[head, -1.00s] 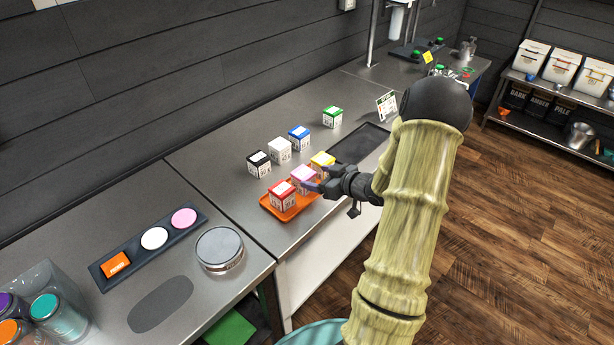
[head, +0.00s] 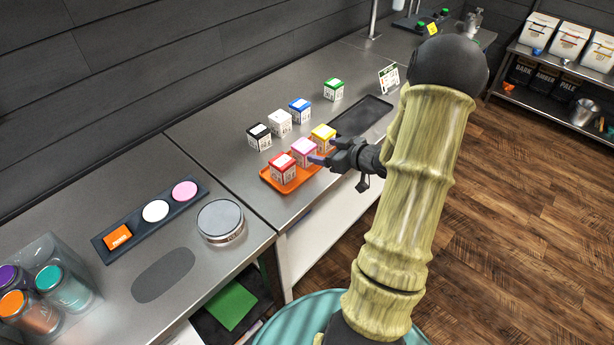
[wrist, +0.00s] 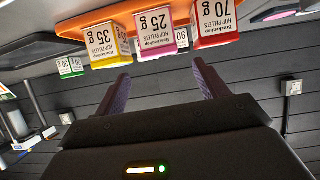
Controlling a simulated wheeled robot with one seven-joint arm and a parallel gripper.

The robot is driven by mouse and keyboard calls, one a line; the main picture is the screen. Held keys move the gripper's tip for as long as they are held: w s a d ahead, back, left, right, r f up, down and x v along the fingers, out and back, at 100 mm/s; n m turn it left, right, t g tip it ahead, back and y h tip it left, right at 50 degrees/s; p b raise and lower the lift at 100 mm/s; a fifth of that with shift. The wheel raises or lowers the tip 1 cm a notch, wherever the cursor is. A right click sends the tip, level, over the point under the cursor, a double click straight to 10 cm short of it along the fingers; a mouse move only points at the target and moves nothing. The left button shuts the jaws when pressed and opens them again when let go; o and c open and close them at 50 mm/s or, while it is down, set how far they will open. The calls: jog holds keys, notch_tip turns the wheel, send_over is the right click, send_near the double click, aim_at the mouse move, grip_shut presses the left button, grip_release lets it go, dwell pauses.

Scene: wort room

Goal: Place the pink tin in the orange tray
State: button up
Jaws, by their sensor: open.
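The pink tin (head: 304,151) stands in the orange tray (head: 290,187), between the red tin (head: 281,167) and the yellow tin (head: 323,137). My gripper (head: 321,152) is open and empty, just to the right of the pink tin at the tray's side. In the wrist view, which is upside down, the pink tin (wrist: 155,32) lies beyond and between my two open fingertips (wrist: 158,78), apart from them. The yellow tin (wrist: 104,45) and red tin (wrist: 215,22) flank it there. The orange tray's edge (wrist: 77,24) shows above.
Black (head: 259,136), white (head: 280,123), blue (head: 300,110) and green (head: 333,89) tins stand behind the tray. A round grey-lidded tin (head: 221,221) and a dark holder with discs (head: 151,219) are on the nearer counter.

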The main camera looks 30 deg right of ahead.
jog(key=s+a+r+m+g+h, duration=0.25)
jog(key=a+g+h, duration=0.25)
jog(key=a, duration=0.4)
jog(key=s+a+r+g, duration=0.1)
jog(key=s+a+g, duration=0.1)
jog(key=s+a, duration=0.4)
jog(key=s+a+r+m+g+y, duration=0.1)
jog(key=s+a+g, duration=0.1)
jog(key=s+a, duration=0.4)
jog(key=s, duration=0.2)
jog(key=shift+s+a+r+g, duration=0.15)
jog(key=shift+s+r+g, duration=0.15)
jog(key=shift+s+g, duration=0.1)
jog(key=shift+w, duration=0.1)
